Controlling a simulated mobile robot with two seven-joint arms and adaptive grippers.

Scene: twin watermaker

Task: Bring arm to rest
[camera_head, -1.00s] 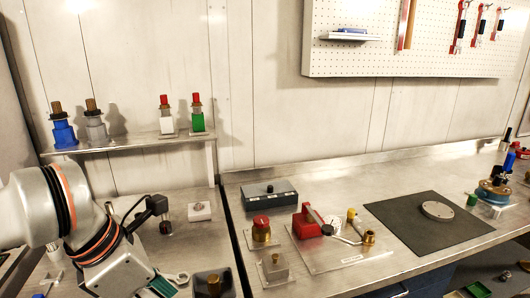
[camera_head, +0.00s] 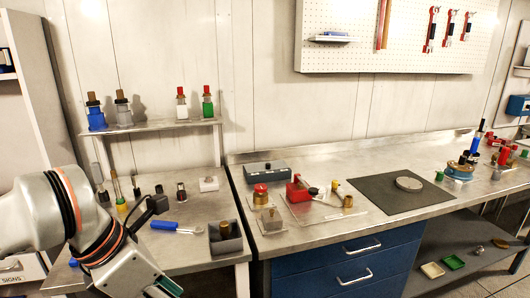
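My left arm (camera_head: 45,215) comes in from the left, grey with black and orange rings, bent downward in front of the left bench. Its wrist carries a small black camera. My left gripper (camera_head: 166,287) is at the bottom edge, where only a dark part with a green patch shows; its fingertips are cut off, so I cannot tell if it is open or holds anything. My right arm and gripper are not in view.
The left bench holds a blue-handled tool (camera_head: 176,227), a dark open box (camera_head: 225,238) and small bottles. A raised shelf (camera_head: 150,126) carries several capped valves. The right bench has a red-handled part (camera_head: 298,188) and a dark mat (camera_head: 375,197), above blue drawers (camera_head: 345,262).

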